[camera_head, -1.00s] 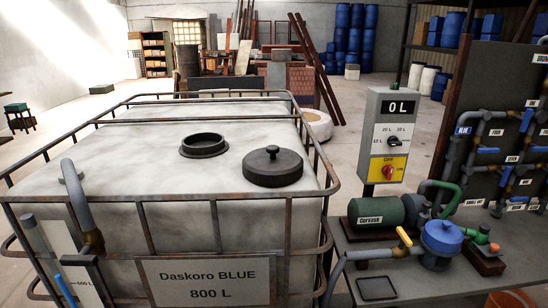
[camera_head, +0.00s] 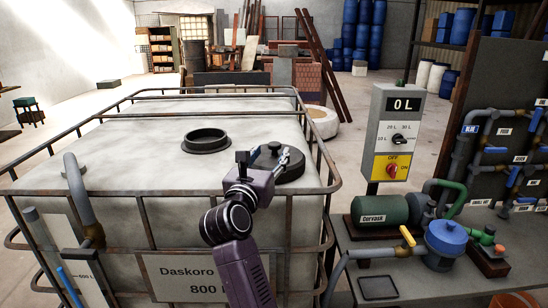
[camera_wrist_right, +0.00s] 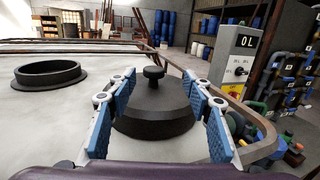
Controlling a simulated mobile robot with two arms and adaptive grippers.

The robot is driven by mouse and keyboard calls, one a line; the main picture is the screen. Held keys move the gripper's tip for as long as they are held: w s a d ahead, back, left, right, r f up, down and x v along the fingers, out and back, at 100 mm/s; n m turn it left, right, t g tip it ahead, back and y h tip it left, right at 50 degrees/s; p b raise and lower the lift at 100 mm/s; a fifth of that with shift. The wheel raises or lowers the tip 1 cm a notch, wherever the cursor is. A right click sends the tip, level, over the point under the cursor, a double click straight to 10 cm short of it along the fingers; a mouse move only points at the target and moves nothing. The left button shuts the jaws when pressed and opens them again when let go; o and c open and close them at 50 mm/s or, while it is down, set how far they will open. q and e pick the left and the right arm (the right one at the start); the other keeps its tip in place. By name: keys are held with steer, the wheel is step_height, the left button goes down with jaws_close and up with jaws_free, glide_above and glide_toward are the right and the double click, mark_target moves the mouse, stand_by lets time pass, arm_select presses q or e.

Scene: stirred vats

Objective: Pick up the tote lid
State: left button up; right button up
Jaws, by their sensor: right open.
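The tote lid (camera_head: 288,166) is a round dark lid with a small knob on top. It lies on the white tote (camera_head: 120,165), to the right of the tote's open round neck (camera_head: 205,140). My right gripper (camera_head: 258,157) reaches in front of the lid and partly hides it in the head view. In the right wrist view, the lid (camera_wrist_right: 153,103) sits between and beyond the spread blue-padded fingers of my right gripper (camera_wrist_right: 160,105). They are open and hold nothing. The neck also shows at left there (camera_wrist_right: 50,73). My left gripper is not in view.
A rusty metal cage rail (camera_head: 320,150) runs around the tote top, close to the lid on the right. A control box (camera_head: 395,130) reading 0 L stands right of the tote, above a bench with a green pump (camera_head: 380,209) and blue-lidded filter (camera_head: 444,238).

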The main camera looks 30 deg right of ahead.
mark_target(275, 144)
steer(key=shift+w+d+f, duration=0.1)
steer(key=shift+w+f, duration=0.05)
steer(key=shift+f, duration=0.1)
steer(key=shift+w+d, duration=0.2)
steer(key=shift+d, duration=0.05)
steer(key=p+x, duration=0.1)
steer(key=x, duration=0.1)
steer(key=p+x, duration=0.1)
steer(key=x, duration=0.1)
steer(key=p+x, duration=0.2)
steer(key=shift+w+r, duration=0.1)
steer(key=shift+w, duration=0.4)
steer(key=shift+w+d, duration=0.15)
steer(key=shift+c, duration=0.7)
jaws_close()
